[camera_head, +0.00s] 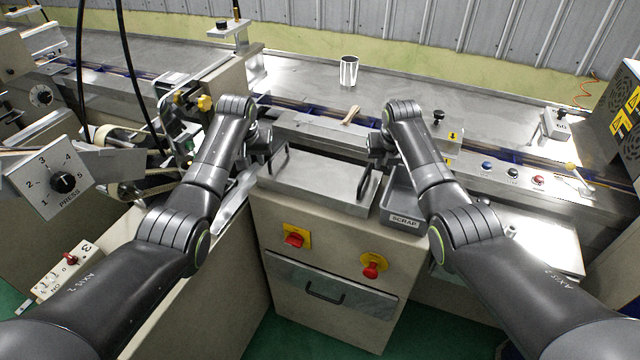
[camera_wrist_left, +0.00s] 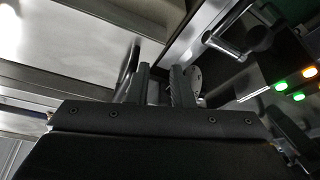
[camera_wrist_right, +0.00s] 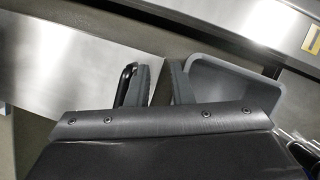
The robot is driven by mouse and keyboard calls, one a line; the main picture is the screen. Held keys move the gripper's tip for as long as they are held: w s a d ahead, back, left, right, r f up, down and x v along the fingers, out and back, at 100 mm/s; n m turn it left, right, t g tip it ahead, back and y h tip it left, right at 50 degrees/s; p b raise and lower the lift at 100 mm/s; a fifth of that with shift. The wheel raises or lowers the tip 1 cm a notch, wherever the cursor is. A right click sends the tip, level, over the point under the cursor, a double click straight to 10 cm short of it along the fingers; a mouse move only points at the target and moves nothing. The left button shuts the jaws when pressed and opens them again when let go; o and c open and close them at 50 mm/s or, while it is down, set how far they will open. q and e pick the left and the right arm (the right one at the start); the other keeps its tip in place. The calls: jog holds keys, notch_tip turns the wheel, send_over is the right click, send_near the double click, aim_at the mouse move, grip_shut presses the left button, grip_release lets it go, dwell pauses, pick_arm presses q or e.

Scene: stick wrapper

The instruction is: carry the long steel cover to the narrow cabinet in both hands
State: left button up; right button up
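The long steel cover (camera_head: 315,184) is a flat bright plate lying on top of the narrow beige cabinet (camera_head: 326,242). It has an upright black handle near each end, a left handle (camera_head: 280,159) and a right handle (camera_head: 366,181). My left gripper (camera_head: 262,146) is just behind the left handle; in the left wrist view its fingers (camera_wrist_left: 160,86) are apart, with the handle beside them. My right gripper (camera_head: 380,152) is just behind the right handle; in the right wrist view its fingers (camera_wrist_right: 160,82) are apart, with the handle (camera_wrist_right: 126,82) beside them. Both grippers look empty.
A grey scrap bin (camera_head: 398,208) stands right beside the cover. The wrapper's rail (camera_head: 320,138) runs behind it, with a wooden stick bundle (camera_head: 350,115) on it. A metal cup (camera_head: 348,71) stands farther back. The press dial box (camera_head: 52,180) is at the left.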

jog(key=shift+r, duration=0.1)
pick_arm(q)
jog(key=v, duration=1)
pick_arm(e)
jog(key=v, duration=1.1)
jog(key=shift+s+r, duration=0.25)
jog(key=shift+r, duration=0.1)
pick_arm(q)
jog(key=shift+s+r, duration=0.1)
jog(key=shift+s, duration=0.05)
pick_arm(e)
jog(key=shift+f, duration=0.1)
